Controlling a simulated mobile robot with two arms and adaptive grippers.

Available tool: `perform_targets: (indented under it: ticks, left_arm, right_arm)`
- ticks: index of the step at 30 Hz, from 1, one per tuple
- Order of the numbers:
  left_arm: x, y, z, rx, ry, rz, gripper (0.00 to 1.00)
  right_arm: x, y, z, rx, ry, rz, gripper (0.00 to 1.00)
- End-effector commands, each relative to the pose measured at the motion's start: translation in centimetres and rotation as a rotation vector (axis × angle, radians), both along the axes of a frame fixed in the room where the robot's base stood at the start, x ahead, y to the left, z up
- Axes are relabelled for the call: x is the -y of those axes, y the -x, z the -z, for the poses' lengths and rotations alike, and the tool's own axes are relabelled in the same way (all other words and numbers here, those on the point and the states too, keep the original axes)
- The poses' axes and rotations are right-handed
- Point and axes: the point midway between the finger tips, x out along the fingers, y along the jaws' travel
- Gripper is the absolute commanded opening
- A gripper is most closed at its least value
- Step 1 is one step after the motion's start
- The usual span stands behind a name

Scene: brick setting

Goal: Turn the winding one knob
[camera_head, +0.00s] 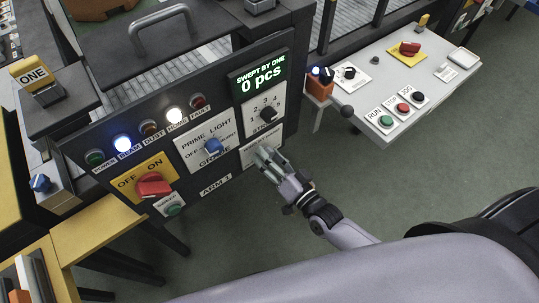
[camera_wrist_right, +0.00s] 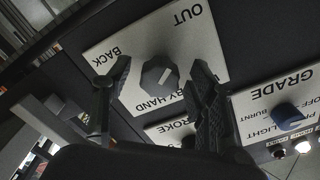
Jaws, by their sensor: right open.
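No label reading "winding one" is legible. My right gripper (camera_wrist_right: 158,80) is open, with one finger on either side of the knob in that view; contact cannot be told. In the head view my right gripper (camera_head: 266,155) is at the lower right of the dark control panel (camera_head: 228,183) and hides the knob and much of its plate. My left gripper is not in view.
The panel also carries a blue grade knob (camera_head: 212,146), a dark stroke knob (camera_head: 267,114), a red switch (camera_head: 153,184) and a green display (camera_head: 259,79). A grey table (camera_head: 440,95) with buttons stands at right.

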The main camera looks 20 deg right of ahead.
Motion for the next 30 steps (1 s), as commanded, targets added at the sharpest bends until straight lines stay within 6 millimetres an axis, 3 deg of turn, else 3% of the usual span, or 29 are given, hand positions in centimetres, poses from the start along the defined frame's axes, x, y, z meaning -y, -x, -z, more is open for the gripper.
perform_targets:
  ticks: [16, 21, 30]
  left_arm:
    - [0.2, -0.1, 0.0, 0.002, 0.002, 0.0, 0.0]
    - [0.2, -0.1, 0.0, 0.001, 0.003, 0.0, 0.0]
    - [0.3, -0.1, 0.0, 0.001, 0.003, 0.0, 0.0]
  right_arm:
    - [3.4, 9.4, 0.1, -0.003, 0.001, 0.0, 0.52]
    - [4.0, 10.8, 0.0, -0.001, 0.0, 0.0, 0.52]
    - [4.0, 11.0, 0.0, 0.0, 0.0, 0.0, 0.52]
